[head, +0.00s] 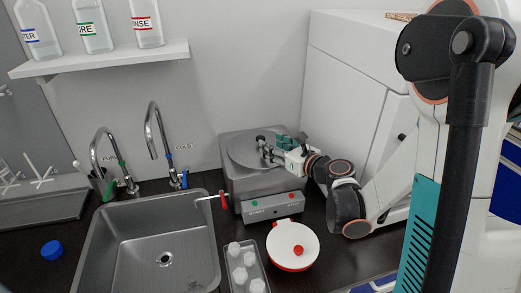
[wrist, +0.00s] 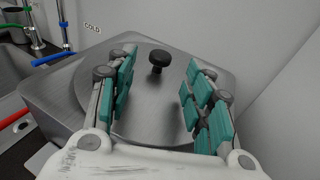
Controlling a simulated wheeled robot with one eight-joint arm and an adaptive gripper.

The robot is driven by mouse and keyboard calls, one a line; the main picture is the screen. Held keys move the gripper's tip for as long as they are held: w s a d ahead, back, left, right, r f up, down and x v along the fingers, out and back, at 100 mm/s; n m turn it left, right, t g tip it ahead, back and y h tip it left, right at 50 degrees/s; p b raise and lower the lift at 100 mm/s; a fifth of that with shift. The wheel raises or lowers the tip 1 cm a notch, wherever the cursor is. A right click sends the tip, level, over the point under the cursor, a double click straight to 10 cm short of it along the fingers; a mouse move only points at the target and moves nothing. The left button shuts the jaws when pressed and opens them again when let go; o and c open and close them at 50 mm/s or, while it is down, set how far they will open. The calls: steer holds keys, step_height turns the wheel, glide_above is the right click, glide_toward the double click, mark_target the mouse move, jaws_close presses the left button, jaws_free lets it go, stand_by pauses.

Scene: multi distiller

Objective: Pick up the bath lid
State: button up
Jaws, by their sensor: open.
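The bath lid (wrist: 148,105) is a flat round grey metal disc with a black knob (wrist: 157,62) on top. It lies on the square metal bath (head: 262,183), which also shows as a grey top around the lid in the wrist view (wrist: 62,92). My gripper (head: 274,148) is over the lid, coming in from the right in the head view. In the wrist view its teal-padded fingers (wrist: 160,78) are open and empty, spread to either side of the knob and apart from it. In the head view my gripper partly hides the lid.
A sink (head: 155,235) with two taps is left of the bath. A red-handled valve (head: 223,201) sticks out at the bath's left front. A white pan with a red-knobbed lid (head: 292,247) and a bottle tray (head: 245,268) stand in front. A large white cabinet (head: 345,90) rises behind right.

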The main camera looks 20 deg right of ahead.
mark_target(263, 139)
steer(key=shift+b+x, duration=0.9)
steer(key=shift+x, duration=1.95)
steer(key=shift+r, duration=0.1)
jaws_close()
